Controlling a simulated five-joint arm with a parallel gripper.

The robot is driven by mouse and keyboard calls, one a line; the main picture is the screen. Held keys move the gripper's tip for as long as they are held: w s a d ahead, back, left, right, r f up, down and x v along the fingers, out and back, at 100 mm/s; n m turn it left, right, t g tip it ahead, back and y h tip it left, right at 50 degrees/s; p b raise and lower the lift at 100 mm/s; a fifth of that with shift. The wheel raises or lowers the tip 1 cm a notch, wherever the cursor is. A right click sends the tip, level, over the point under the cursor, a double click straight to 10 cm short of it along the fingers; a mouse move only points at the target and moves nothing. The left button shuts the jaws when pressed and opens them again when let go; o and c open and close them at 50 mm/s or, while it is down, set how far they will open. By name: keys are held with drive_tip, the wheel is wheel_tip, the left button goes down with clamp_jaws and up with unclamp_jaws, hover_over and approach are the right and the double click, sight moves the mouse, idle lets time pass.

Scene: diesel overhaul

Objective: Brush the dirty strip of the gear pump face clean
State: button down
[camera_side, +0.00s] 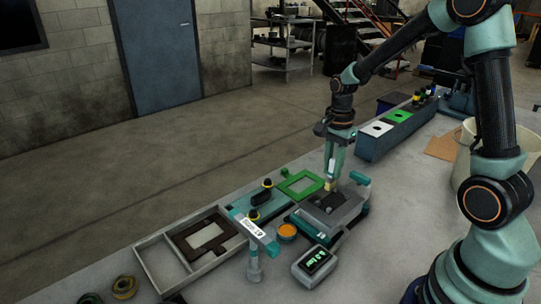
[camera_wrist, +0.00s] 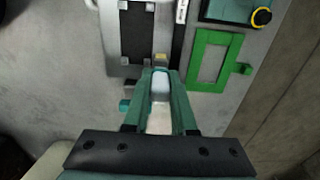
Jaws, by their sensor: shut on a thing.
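My gripper (camera_side: 332,168) points down over the work and is shut on a brush. The brush (camera_side: 330,185) shows a yellowish lower end below the fingers. In the wrist view my gripper (camera_wrist: 160,80) has the brush's pale handle (camera_wrist: 160,88) between its fingers, and the yellowish end (camera_wrist: 160,57) lies ahead of them. The gear pump face (camera_side: 327,201) is a dark surface in a grey and teal fixture, just under the brush. The face (camera_wrist: 137,32) also shows in the wrist view, left of the brush end. I cannot make out the dirty strip, nor whether the bristles touch.
A green frame (camera_side: 300,184) lies left of the fixture. An orange-filled cup (camera_side: 287,231) and a small display box (camera_side: 315,262) stand in front. A grey tray (camera_side: 160,262) with a brown gasket is at left. A long blue-grey box (camera_side: 370,148) stands behind.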

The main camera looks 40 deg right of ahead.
drive_tip(key=shift+a, duration=0.15)
drive_tip(key=shift+a, duration=0.8)
drive_tip(key=shift+a, duration=0.15)
drive_tip(key=shift+a, duration=0.75)
drive_tip(key=shift+a+f, duration=0.15)
drive_tip(key=shift+a, duration=0.8)
drive_tip(key=shift+s+a, duration=0.1)
drive_tip(key=shift+a, duration=0.1)
drive_tip(key=shift+a, duration=0.75)
